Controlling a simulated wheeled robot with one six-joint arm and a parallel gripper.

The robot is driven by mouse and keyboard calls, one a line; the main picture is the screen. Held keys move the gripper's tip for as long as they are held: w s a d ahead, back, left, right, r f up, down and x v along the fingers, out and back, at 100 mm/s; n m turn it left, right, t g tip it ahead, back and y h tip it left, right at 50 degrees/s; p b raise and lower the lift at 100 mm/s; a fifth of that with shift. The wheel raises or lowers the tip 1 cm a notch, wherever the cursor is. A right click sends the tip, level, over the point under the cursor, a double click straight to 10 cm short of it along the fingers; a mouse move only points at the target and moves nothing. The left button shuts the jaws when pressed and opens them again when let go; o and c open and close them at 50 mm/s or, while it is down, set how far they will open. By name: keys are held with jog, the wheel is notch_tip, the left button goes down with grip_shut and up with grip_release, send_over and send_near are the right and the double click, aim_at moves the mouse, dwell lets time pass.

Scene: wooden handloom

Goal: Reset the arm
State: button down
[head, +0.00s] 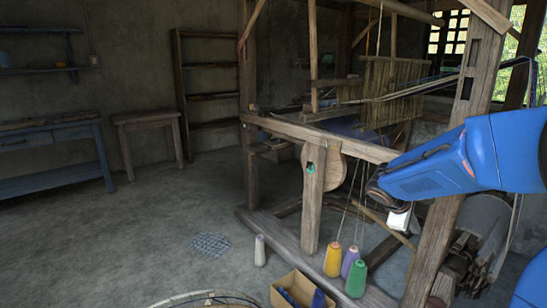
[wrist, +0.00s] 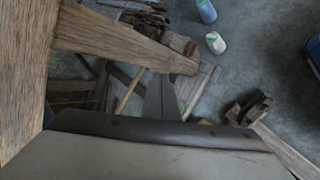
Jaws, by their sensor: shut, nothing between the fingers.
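My blue arm (head: 430,172) reaches in from the right edge of the head view, in front of the wooden loom (head: 311,205). A small pale part hangs below the arm's end in front of the loom; the fingers are not clear there. In the wrist view, my gripper (wrist: 160,78) shows as a narrow grey wedge above the dark edge of its body. It is shut and empty. A wooden beam (wrist: 115,42) of the loom crosses close to it; whether they touch cannot be told.
Yellow (head: 333,260), purple (head: 346,262) and green (head: 356,279) cones stand at the loom's foot, near a cardboard box (head: 286,287). A white cone (head: 259,251) stands on the floor. A blue bench (head: 50,160) and wooden table (head: 147,125) are at left. Open floor lies between.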

jog(key=s+a+m+y, duration=0.2)
jog(key=s+a, duration=0.3)
jog(key=s, duration=0.5)
jog(key=s+a+r+m+y, duration=0.1)
jog(key=s+a+m+y, duration=0.2)
jog(key=s, duration=0.8)
jog(key=s+a+m+t+y, duration=0.1)
jog(key=s+a+m+y, duration=0.1)
jog(key=s+a+m, duration=0.2)
jog(key=s+a, duration=0.3)
jog(key=s, duration=0.3)
jog(key=shift+s+a+r+m+y, duration=0.15)
jog(key=shift+s+m+y, duration=0.15)
jog(key=shift+m, duration=0.1)
